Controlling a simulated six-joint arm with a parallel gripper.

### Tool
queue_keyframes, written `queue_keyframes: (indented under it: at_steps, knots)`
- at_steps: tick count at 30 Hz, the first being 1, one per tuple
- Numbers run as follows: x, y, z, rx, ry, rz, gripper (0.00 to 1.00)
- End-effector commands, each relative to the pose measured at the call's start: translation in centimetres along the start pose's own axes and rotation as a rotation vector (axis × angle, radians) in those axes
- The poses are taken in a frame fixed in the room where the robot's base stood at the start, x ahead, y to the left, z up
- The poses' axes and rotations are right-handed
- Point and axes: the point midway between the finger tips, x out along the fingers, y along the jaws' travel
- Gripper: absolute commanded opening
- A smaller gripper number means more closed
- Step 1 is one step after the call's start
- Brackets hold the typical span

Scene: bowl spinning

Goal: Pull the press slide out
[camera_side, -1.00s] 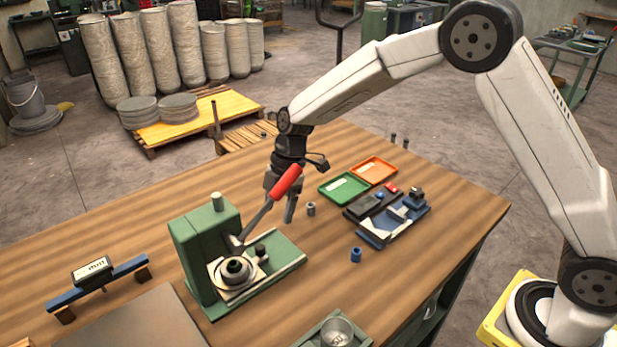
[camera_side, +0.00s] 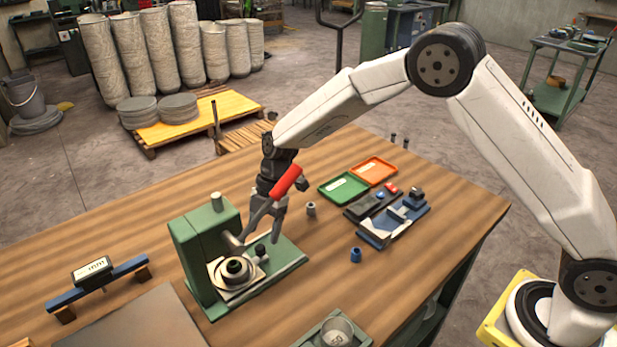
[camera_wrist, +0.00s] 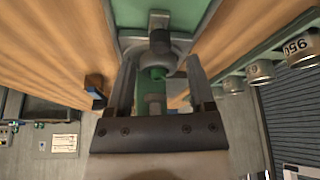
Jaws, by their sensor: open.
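The green press (camera_side: 190,250) stands on the wooden bench at the front left. Its lever has a red handle (camera_side: 287,180) that rises up and to the right. The press slide (camera_side: 236,286) is a pale plate with a dark round die at the foot of the press. A small black knob (camera_side: 261,250) stands at its right end. My gripper (camera_side: 264,236) points down just above the knob, partly behind the red handle. In the wrist view my open fingers (camera_wrist: 161,62) frame a dark knob (camera_wrist: 160,42) beyond their tips. I see no contact.
A blue bar with a gauge (camera_side: 93,270) lies to the left. Green (camera_side: 344,188) and orange (camera_side: 374,170) trays and a blue fixture (camera_side: 385,228) lie to the right. A metal cup (camera_side: 337,331) stands at the front. The red handle stands close to my gripper.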

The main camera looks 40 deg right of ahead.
Motion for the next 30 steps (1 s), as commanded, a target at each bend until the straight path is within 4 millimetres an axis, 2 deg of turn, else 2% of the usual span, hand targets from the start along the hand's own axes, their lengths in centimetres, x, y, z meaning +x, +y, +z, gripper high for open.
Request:
queue_keyframes:
  at_steps: [3, 9, 20, 27, 30]
  knots:
    - [1.6, -0.1, 0.0, 0.0, 0.0, -0.002, 0.69]
    - [3.1, 0.0, 0.0, 0.001, -0.001, -0.001, 0.69]
    - [3.5, 0.0, 0.0, 0.001, 0.0, 0.0, 0.69]
    - [3.5, 0.0, 0.0, 0.001, 0.0, 0.0, 0.0]
    - [3.5, 0.0, 0.0, 0.001, 0.0, 0.0, 0.0]
